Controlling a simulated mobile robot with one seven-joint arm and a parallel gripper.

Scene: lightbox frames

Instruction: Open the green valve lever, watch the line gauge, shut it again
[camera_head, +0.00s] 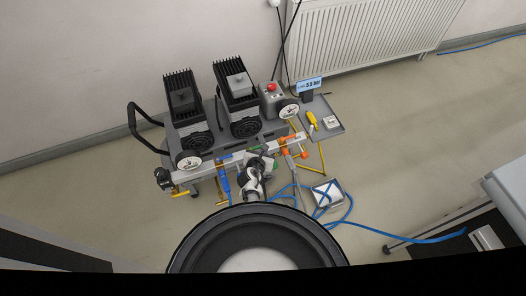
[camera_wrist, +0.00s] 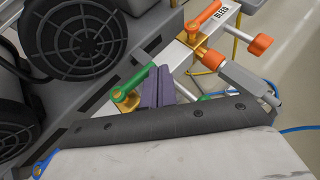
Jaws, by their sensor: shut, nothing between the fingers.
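The green valve lever (camera_wrist: 134,82) sits on a brass valve body in the wrist view, pointing up and right from its pivot. A bit of green also shows beside my arm in the head view (camera_head: 252,150). My gripper (camera_wrist: 157,74) shows as two purple-grey fingers pressed together, just right of the green lever, with nothing between them. I cannot tell whether they touch the lever. A small blue display (camera_head: 309,84) at the back right seems to read 5.5; its label is too small to read. Round white dials show at left (camera_head: 188,163) and right (camera_head: 289,111).
An orange lever (camera_wrist: 203,17) near BLEED lettering and an orange knob (camera_wrist: 260,44) lie right of the fingers. A blue lever (camera_wrist: 45,163) is lower left. Two black finned units (camera_head: 183,105) stand behind. Blue hose (camera_head: 340,222) lies on the floor at right.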

